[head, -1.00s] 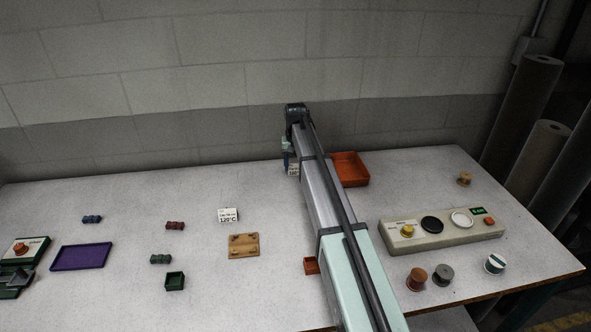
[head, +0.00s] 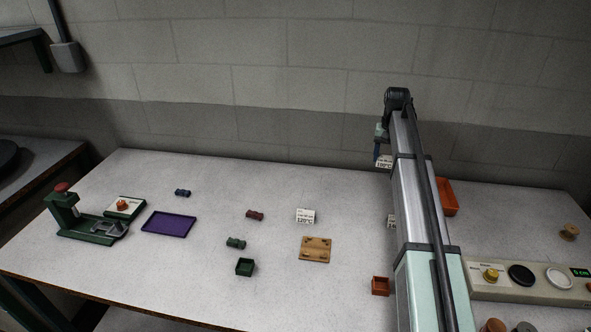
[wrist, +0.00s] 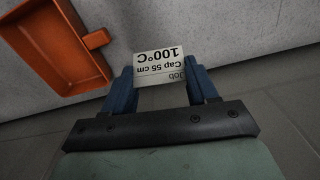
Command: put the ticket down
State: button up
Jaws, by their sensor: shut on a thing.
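My gripper (wrist: 165,88) is shut on a white ticket (wrist: 160,66) that reads "Cap 55 cm" and "100°C", upside down in the wrist view. In the head view the gripper (head: 382,146) and the held ticket (head: 384,162) show beside my arm, near the back of the table (head: 300,178). The ticket appears to be above the table surface. A second white ticket (head: 305,215), reading "120°C", stands on the table left of my arm. Another white card (head: 391,221) is mostly hidden behind my arm.
An orange tray (head: 449,196) lies right of my arm; it also shows in the wrist view (wrist: 45,50). A wooden block (head: 315,250), small red box (head: 380,286), green box (head: 245,267), purple tray (head: 168,224) and green press (head: 85,222) stand leftward. A button panel (head: 540,290) is at right.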

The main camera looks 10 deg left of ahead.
jog(key=s+a+n, duration=0.3)
jog(key=s+a, duration=0.1)
jog(key=a, duration=1.9)
jog(key=s+a+n, duration=0.3)
jog(key=a, duration=2)
jog(key=m, duration=0.5)
send_near(237, 180)
jog(key=shift+w+f, duration=0.15)
jog(key=shift+f, duration=2.75)
jog(key=shift+f, duration=0.1)
jog(key=o, duration=1)
notch_tip(237, 180, up, 12)
